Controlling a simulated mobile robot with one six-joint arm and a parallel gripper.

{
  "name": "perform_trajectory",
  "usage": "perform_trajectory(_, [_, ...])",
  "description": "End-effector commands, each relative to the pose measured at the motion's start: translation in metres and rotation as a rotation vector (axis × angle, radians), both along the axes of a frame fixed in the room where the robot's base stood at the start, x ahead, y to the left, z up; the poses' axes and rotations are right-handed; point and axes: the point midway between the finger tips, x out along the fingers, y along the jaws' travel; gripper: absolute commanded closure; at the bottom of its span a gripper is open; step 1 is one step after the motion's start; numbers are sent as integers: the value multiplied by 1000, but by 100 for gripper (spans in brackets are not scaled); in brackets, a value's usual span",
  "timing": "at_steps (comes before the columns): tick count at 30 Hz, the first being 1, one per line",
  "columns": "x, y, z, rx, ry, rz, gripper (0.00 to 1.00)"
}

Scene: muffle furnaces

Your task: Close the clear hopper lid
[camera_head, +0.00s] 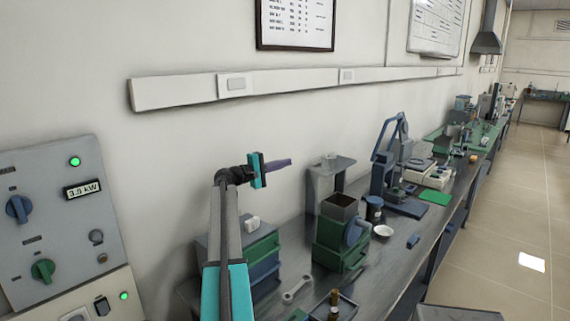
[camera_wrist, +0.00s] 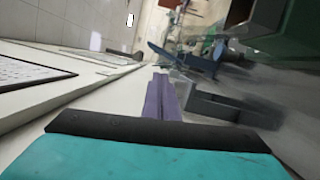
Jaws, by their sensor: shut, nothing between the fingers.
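A green machine (camera_head: 338,245) with a dark square hopper (camera_head: 340,206) on top stands on the bench, right of centre in the head view. The hopper's top looks open, and I cannot make out a clear lid on it. My gripper (camera_head: 286,163) has purple fingers, shut and empty. It is in the air, above and to the left of the hopper, near the wall. In the wrist view the shut fingers (camera_wrist: 162,98) point along the wall. Part of a green body (camera_wrist: 302,28) shows at the upper right there, cut off by the frame.
A grey shelf stand (camera_head: 330,163) rises just behind the hopper. A drawer box (camera_head: 262,262), a spanner (camera_head: 296,290), a dark jar (camera_head: 374,208) and a white dish (camera_head: 383,231) are around the machine. A blue press (camera_head: 385,160) stands farther right. The air around my gripper is clear.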

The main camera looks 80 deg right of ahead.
Motion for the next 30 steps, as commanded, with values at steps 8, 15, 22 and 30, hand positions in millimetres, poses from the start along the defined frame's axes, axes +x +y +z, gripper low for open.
perform_trajectory(8, [-27, -30, 3, 1, 0, -2, 100])
perform_trajectory(15, [-46, -50, 4, 0, 0, -2, 100])
perform_trajectory(22, [-62, -53, 4, 0, 1, -2, 100])
perform_trajectory(30, [-80, -43, 7, 0, -1, -3, 100])
